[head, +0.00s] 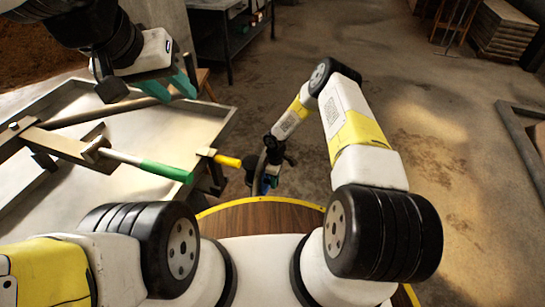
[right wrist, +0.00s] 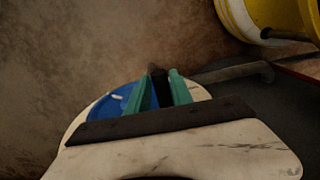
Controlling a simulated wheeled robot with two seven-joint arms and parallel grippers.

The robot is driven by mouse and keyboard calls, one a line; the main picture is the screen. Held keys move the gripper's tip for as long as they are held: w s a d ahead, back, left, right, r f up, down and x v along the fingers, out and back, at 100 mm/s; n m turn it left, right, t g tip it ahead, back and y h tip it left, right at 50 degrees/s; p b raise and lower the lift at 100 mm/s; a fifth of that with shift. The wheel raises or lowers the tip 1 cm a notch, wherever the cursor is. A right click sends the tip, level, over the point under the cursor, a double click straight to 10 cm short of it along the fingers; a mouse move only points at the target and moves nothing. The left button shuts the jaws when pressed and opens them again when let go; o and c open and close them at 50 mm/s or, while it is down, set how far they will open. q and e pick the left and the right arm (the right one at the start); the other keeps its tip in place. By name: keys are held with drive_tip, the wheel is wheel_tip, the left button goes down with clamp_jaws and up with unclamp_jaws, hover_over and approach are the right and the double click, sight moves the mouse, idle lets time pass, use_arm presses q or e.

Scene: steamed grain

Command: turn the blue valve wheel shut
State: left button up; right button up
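The blue valve wheel (right wrist: 110,103) shows in part in the right wrist view, behind my fingers and the pale wrist housing. In the head view, a small blue patch (head: 268,186) shows low beside the end of my right arm, mostly hidden. My right gripper (right wrist: 161,78) has its two teal fingers apart with a dark upright piece between them. I cannot tell whether they grip it. The blue wheel lies close behind the left finger. My left gripper (head: 173,84) is open at the upper left, over the tray table and away from the wheel.
A yellow bucket-like container (right wrist: 240,20) and a dark curved pipe (right wrist: 235,72) are near the right gripper. Open floor lies to the right.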

clamp_jaws()
idle(1.1)
